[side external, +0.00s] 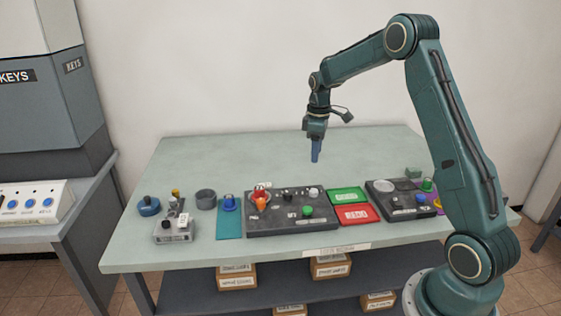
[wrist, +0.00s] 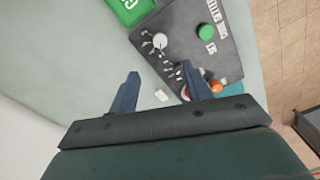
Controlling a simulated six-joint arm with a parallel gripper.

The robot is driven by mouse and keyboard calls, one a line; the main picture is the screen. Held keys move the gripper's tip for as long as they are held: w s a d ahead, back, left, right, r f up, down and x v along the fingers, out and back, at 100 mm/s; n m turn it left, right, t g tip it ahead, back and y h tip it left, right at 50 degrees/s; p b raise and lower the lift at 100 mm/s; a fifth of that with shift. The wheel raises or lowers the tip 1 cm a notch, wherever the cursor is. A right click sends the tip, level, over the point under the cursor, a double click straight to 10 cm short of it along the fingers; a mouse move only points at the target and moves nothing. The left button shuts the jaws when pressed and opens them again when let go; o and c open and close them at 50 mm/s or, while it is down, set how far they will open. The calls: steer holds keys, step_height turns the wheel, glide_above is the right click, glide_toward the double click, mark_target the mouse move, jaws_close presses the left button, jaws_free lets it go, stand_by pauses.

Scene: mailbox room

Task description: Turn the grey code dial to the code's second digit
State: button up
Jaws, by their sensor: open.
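The grey code dial (side external: 314,192) is a small light knob at the back right of the dark central panel (side external: 275,226). In the wrist view the dial (wrist: 160,41) has pale marks around it, too small to read, and lettering that seems to say code setter stands nearby. My gripper (side external: 315,160) is open and empty, pointing down above and behind the panel. In the wrist view my gripper (wrist: 161,72) has its two fingers apart, with the dial beyond the gap between them. Where the dial points and what the code is cannot be told.
A green button (side external: 308,211) and a red-orange knob (side external: 260,198) share the panel. A small white card (side external: 263,185) lies behind it. Green (side external: 346,195) and red (side external: 355,214) trays and another dark panel (side external: 402,212) stand to the right. The table's back (side external: 230,160) is clear.

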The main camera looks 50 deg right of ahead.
mark_target(314, 190)
steer(key=shift+f, duration=0.15)
step_height(314, 190, down, 13)
steer(key=shift+f, duration=0.2)
stand_by(0.6)
steer(key=c, duration=1)
